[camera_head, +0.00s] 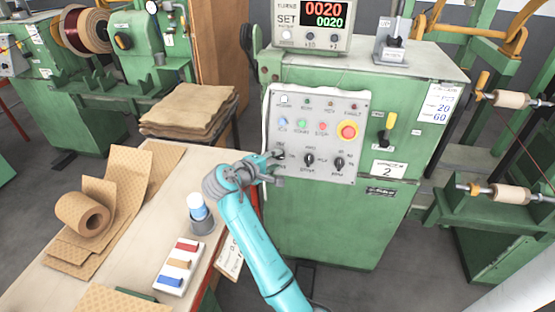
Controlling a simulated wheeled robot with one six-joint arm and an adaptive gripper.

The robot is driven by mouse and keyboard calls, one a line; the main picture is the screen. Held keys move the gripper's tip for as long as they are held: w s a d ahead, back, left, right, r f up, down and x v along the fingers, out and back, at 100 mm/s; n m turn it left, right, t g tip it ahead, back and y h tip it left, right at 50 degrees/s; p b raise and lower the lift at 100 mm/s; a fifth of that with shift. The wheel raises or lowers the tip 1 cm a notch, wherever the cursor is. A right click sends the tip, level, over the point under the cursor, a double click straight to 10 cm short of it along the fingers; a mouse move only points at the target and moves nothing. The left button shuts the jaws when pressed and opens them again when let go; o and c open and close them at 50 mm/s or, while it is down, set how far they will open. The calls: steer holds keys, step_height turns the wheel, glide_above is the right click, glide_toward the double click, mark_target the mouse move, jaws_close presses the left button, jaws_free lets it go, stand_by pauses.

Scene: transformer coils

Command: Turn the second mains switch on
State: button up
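A green machine (320,225) carries a label with the number 2 (388,169). Its grey control panel (358,101) has a row of lamps, coloured buttons and a red mushroom button on a yellow base (348,131). Two black rotary knobs (308,159) and (338,163) sit along the panel's bottom row. A yellow-handled switch (388,127) is on the machine face right of the panel; its handle points up. Which of these is the mains switch is too small to read. My gripper (279,168) is at the panel's lower left corner, covering part of it. Its finger opening and any contact cannot be told.
Stacked brown sheets (190,108) lie behind. A counter display (311,22) tops the machine. Wooden spools (510,99) stick out at right.

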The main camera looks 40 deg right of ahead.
steer(key=v, duration=0.9)
steer(key=shift+a, duration=0.3)
steer(key=shift+s, duration=0.1)
